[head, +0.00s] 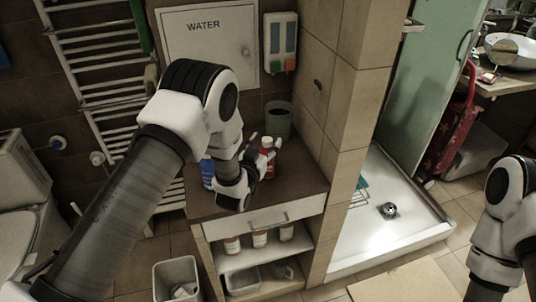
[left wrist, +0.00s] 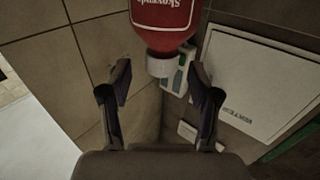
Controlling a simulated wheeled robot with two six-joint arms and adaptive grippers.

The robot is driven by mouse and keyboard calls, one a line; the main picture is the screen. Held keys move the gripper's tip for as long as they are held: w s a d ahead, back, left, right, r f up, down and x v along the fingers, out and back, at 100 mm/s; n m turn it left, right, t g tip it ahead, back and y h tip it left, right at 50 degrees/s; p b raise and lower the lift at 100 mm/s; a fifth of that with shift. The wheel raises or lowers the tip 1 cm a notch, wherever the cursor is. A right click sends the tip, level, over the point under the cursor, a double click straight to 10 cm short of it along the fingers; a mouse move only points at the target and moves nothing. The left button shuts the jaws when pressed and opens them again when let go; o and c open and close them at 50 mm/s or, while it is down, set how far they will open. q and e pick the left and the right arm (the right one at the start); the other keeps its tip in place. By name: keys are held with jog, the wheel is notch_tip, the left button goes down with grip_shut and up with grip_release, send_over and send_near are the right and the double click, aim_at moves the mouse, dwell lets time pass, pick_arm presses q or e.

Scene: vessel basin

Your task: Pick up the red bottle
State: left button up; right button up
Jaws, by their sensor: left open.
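The red bottle (head: 267,153) with a white cap stands upright on the brown top of a low cabinet (head: 308,184). My left gripper (head: 255,160) is beside it, just left of it in the head view, and partly overlaps it. In the left wrist view the red bottle (left wrist: 165,22) shows upside down at the top, its white cap between and beyond the fingertips of my open left gripper (left wrist: 161,82). Nothing is held, and I cannot tell whether a finger touches the bottle. My right gripper is out of view.
A blue bottle (head: 208,174) stands left of my left gripper, partly behind my arm. A grey-green cup (head: 278,119) stands behind the red bottle. A tiled wall (head: 346,130) bounds the cabinet on the right. The front right of the cabinet top is clear.

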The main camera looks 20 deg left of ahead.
pick_arm(q)
jog(key=shift+w+f, duration=0.2)
jog(key=shift+w, duration=0.4)
jog(key=shift+w+f, duration=0.15)
jog(key=shift+w, duration=0.45)
jog(key=shift+s+r, duration=0.2)
jog(key=shift+s, duration=0.05)
jog(key=c, duration=0.7)
grip_shut()
